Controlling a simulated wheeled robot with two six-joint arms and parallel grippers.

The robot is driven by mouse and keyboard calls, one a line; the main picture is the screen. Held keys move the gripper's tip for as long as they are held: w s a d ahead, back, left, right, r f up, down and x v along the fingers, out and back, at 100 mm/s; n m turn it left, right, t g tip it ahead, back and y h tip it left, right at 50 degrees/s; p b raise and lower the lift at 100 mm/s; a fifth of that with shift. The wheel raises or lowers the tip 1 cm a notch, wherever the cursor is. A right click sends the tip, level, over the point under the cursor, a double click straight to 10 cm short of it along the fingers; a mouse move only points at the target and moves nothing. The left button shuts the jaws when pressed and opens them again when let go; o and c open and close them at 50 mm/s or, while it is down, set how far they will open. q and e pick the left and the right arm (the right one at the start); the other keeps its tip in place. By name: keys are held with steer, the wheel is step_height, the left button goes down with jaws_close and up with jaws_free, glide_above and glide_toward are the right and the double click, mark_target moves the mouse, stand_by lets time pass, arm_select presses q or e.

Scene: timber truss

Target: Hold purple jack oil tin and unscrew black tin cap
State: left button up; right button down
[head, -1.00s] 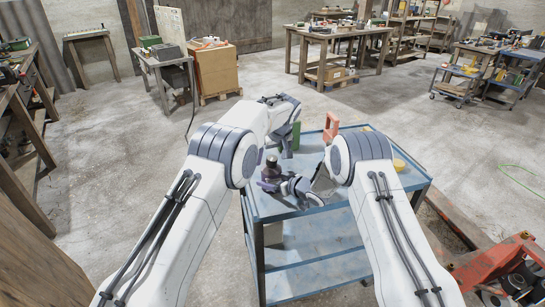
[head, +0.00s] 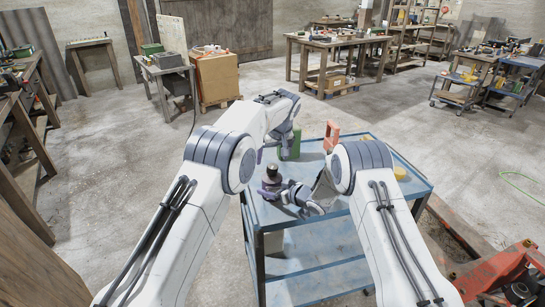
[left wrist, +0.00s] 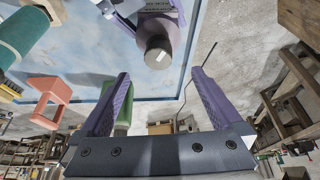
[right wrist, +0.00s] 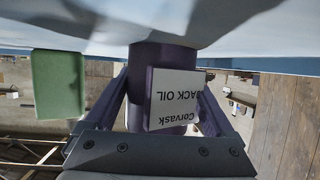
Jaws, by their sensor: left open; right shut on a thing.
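The purple jack oil tin (head: 271,182) stands at the near left part of the blue cart top, its dark cap (head: 272,169) upward. My right gripper is shut on the tin's body; the right wrist view shows the tin (right wrist: 148,60), with its white label upside down, between its fingers (right wrist: 163,88). My left gripper (left wrist: 160,80) is open and empty. In the left wrist view the cap (left wrist: 158,50) lies just beyond its fingertips, roughly midway between them and apart from both. In the head view my left arm partly hides that gripper.
On the blue cart (head: 372,137) stand a green container (head: 295,144), an orange frame-like thing (head: 332,136) and a yellow round thing (head: 399,173). An orange-red machine (head: 500,272) stands on the floor at the lower right.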

mark_target(271, 165)
arm_select(q)
steer(key=m+h, duration=0.1)
steer(key=m, duration=0.1)
steer(key=m+h, duration=0.1)
steer(key=m, duration=0.1)
steer(key=shift+a+m, duration=0.2)
steer(key=shift+m, duration=0.1)
steer(key=m+h, duration=0.1)
steer(key=m, duration=0.3)
steer(key=shift+w+a, duration=0.1)
steer(key=m+g+h, duration=0.1)
steer(key=m+h, duration=0.1)
steer(key=m, duration=0.2)
steer(key=shift+m, duration=0.4)
steer(key=m, duration=0.2)
steer(key=m+g, duration=0.1)
steer(key=m, duration=0.1)
steer(key=shift+a+g+h, duration=0.1)
steer(key=shift+g+h, duration=0.2)
steer(key=shift+h, duration=0.1)
steer(key=shift+f, duration=1.75)
jaws_close()
